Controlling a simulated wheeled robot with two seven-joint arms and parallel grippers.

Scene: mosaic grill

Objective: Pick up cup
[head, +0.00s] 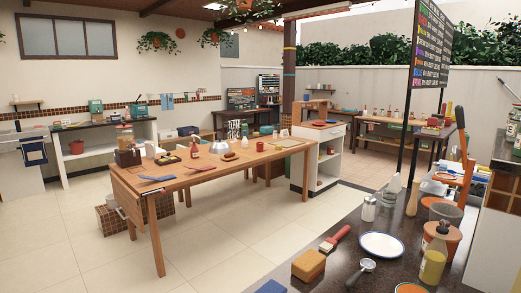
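A small red cup (260,146) stands upright on the long wooden table (170,188), towards its far right part. Nothing touches it as far as I can see. Neither my left nor my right gripper shows in the head view.
The table also bears a silver dome (219,147), a red-capped bottle (194,150) and a dark caddy (128,157). A dark counter (340,232) at the near right holds a white plate (382,245), a sponge-like block (308,265) and a salt shaker (369,208). The tiled floor (75,235) at front left is clear.

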